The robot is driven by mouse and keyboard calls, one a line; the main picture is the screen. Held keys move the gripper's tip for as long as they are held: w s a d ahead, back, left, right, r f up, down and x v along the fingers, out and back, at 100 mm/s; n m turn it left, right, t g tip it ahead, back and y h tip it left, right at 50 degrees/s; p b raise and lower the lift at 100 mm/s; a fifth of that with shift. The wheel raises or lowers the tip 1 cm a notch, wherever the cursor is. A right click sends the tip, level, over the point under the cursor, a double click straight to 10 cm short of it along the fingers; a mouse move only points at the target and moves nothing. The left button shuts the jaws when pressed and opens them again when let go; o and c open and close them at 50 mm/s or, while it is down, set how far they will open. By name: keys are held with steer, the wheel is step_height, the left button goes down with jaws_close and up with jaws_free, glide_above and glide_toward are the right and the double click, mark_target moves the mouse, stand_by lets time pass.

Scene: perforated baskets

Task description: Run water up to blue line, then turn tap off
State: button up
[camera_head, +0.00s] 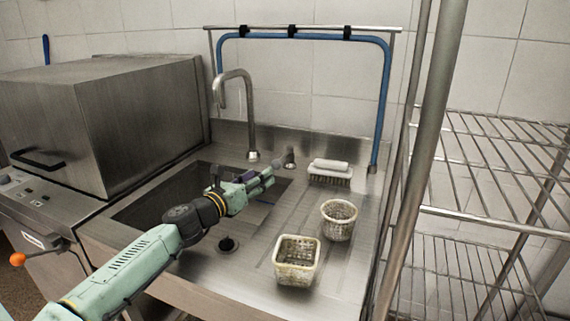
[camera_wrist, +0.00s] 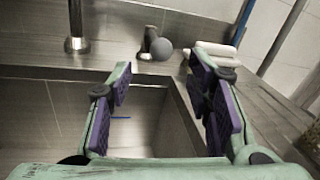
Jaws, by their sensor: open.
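The steel tap (camera_head: 235,85) with a hooked spout stands at the back of the sink; its base (camera_wrist: 77,45) shows in the wrist view. No water stream is visible from the spout. The tap control (camera_head: 290,158) with a grey ball knob (camera_wrist: 160,49) is right of it. The sink basin (camera_head: 150,205) looks dark, with no clear water surface. A short blue line (camera_wrist: 121,117) shows on its inner wall. My gripper (camera_head: 268,175) is open and empty above the basin's right edge. In the wrist view, its fingers (camera_wrist: 160,72) frame the knob, which lies beyond them, apparently untouched.
A white brush (camera_head: 329,172) lies right of the control. Two perforated baskets (camera_head: 338,231) (camera_head: 297,277) stand on the right drainboard. A blue pipe frame (camera_head: 387,95) rises behind. A wire rack (camera_head: 490,215) stands at right, a steel box machine (camera_head: 110,120) at left.

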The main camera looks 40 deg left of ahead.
mark_target(272, 166)
steer(key=w+p, duration=0.2)
steer(key=w, duration=0.7)
steer(key=shift+a, duration=0.15)
steer(key=shift+c, duration=0.2)
jaws_close()
stand_by(0.4)
